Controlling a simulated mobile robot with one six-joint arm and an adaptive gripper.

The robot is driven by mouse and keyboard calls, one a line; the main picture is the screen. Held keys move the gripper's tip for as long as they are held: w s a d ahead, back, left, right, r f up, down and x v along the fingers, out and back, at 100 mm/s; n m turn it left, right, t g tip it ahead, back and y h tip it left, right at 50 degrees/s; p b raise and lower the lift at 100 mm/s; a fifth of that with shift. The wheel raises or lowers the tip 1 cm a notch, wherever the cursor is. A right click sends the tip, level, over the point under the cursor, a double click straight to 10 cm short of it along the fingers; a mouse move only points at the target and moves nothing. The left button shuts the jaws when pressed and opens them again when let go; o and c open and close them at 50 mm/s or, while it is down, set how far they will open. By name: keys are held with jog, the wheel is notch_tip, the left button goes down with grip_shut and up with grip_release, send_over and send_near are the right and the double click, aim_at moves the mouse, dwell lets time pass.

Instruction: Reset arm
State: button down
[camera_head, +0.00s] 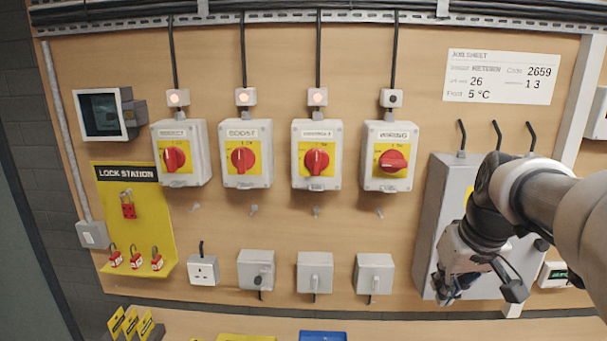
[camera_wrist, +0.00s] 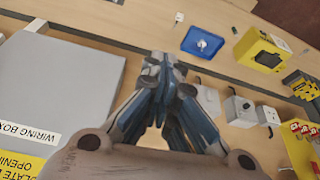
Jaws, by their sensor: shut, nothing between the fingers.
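My gripper (camera_head: 447,288) hangs at the right in the head view, in front of the lower part of a grey wall box (camera_head: 433,215). My arm comes in from the right edge and hides much of that box. In the wrist view the fingers of my gripper (camera_wrist: 163,62) are together and empty. There the grey box (camera_wrist: 60,75), labelled "WIRING BOX", lies to the left of the fingers, apart from them.
Several isolators with red handles line the board; the rightmost, "WIRING" (camera_head: 392,158), has its handle horizontal and its lamp dark. A yellow lock station (camera_head: 135,225) holds red padlocks. A blue tray (camera_wrist: 202,42) and yellow box (camera_wrist: 262,50) sit on the bench below.

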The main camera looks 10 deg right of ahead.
jog(key=s+a+f+b, duration=0.2)
jog(key=s+a+f, duration=0.4)
jog(key=s+a, duration=0.2)
jog(key=s+a+f+b, duration=0.2)
jog(key=s+a+f, duration=0.3)
jog(key=s+a, duration=0.3)
jog(key=s, duration=0.3)
jog(key=shift+f+n+t+b, duration=0.3)
jog(key=shift+f+n+b, duration=0.1)
